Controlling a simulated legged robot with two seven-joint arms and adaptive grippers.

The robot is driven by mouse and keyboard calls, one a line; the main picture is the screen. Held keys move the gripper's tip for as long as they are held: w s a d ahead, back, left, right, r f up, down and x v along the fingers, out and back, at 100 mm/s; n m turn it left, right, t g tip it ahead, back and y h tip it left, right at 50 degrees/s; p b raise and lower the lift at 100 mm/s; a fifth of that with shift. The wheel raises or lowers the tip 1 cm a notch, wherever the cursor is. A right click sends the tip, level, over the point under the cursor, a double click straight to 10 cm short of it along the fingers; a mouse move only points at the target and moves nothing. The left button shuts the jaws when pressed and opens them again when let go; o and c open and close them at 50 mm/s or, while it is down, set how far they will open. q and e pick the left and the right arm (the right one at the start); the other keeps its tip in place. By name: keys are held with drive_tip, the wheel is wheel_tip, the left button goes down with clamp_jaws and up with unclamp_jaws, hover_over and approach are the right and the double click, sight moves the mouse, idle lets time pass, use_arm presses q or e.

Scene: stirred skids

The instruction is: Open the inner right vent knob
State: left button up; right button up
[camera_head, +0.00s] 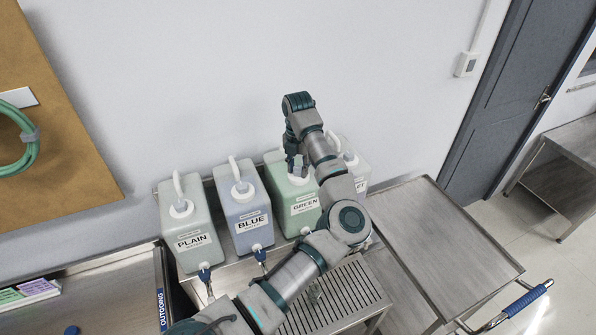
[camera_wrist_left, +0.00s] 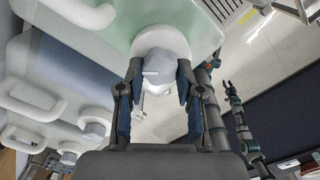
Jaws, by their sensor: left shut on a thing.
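The green jug labelled GREEN (camera_head: 305,206) stands third from the left in a row of jugs; its top also shows in the wrist view (camera_wrist_left: 98,25). Its pale grey vent knob (camera_wrist_left: 160,66) sits on a white round collar. My left gripper (camera_wrist_left: 156,76) is shut on this knob, one finger on each side. In the head view my left gripper (camera_head: 297,166) reaches down onto the green jug's top, and my arm hides part of the jug. My right gripper (camera_wrist_left: 229,88) shows small in the wrist view, away from the jugs; its opening is unclear.
The PLAIN jug (camera_head: 188,220) and BLUE jug (camera_head: 242,205) stand to the left, with blue taps. A fourth jug (camera_head: 352,160) stands close on the right, partly hidden. A slatted drip tray (camera_head: 345,300) lies in front. A bare metal cart (camera_head: 440,240) stands to the right.

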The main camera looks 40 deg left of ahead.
use_arm(q)
drive_tip(key=n+b, duration=0.1)
drive_tip(key=n, duration=0.2)
drive_tip(key=shift+w+n, duration=0.1)
drive_tip(key=shift+n, duration=0.2)
drive_tip(key=n, duration=0.3)
drive_tip(key=shift+d+r+n+b, duration=0.1)
drive_tip(key=shift+n+b, duration=0.2)
drive_tip(key=n, duration=0.4)
drive_tip(key=shift+w, duration=0.1)
drive_tip(key=shift+n, duration=1.5)
drive_tip(key=shift+w, duration=0.1)
drive_tip(key=o, duration=1.2)
drive_tip(key=shift+c, duration=0.2)
